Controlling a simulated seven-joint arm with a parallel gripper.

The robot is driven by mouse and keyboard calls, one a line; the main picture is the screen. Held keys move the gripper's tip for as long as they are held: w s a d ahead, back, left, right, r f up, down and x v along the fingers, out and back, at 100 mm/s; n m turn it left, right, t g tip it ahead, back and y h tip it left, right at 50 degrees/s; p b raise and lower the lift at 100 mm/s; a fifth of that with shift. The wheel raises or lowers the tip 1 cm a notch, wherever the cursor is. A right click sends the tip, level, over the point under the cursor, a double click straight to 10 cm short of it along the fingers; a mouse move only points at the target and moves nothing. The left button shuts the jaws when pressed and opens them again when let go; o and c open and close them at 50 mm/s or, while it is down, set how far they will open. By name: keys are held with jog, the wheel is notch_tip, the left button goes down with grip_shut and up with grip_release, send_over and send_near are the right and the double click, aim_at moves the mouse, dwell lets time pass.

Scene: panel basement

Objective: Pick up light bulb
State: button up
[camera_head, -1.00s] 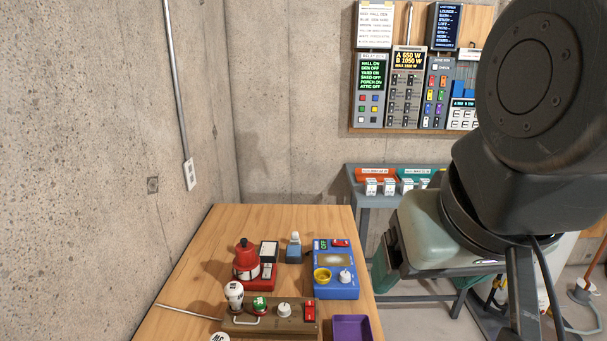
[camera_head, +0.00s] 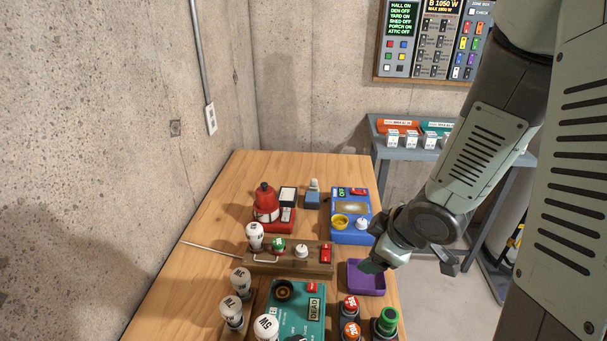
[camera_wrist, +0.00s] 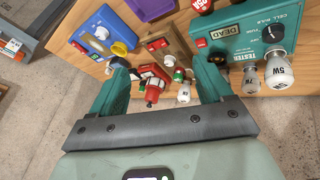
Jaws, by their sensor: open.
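In the wrist view a bulb marked 5W (camera_wrist: 278,72) is beside the tester (camera_wrist: 262,30), with more bulbs (camera_wrist: 250,82) (camera_wrist: 184,93) nearby. My gripper (camera_head: 410,265) is open and empty near the purple tray (camera_head: 375,284), right of the bulbs.
A red device (camera_head: 266,204) and a blue box (camera_head: 349,225) stand farther back. Red-topped parts (camera_head: 350,308) and a green-topped part (camera_head: 386,321) stand at the front right. A thin rod (camera_head: 212,249) sticks out left. The concrete wall (camera_head: 170,60) borders the table's left.

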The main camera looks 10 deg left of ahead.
jog(key=s+a+f+n+g+y, duration=0.2)
jog(key=s+a+f+n+y, duration=0.15)
jog(key=s+a+f, duration=0.2)
jog(key=g+y, duration=0.3)
jog(key=y, duration=0.3)
send_near(259, 330)
notch_tip(259, 330, down, 3)
jog(key=shift+n, duration=0.45)
jog(key=x, duration=0.3)
jog(key=w+x, duration=0.1)
jog(key=x, duration=0.6)
jog(key=shift+w+a, duration=0.15)
jog(key=shift+a, duration=0.15)
jog(key=c, duration=1.1)
jog(key=shift+c, duration=0.2)
jog(key=shift+r, duration=0.15)
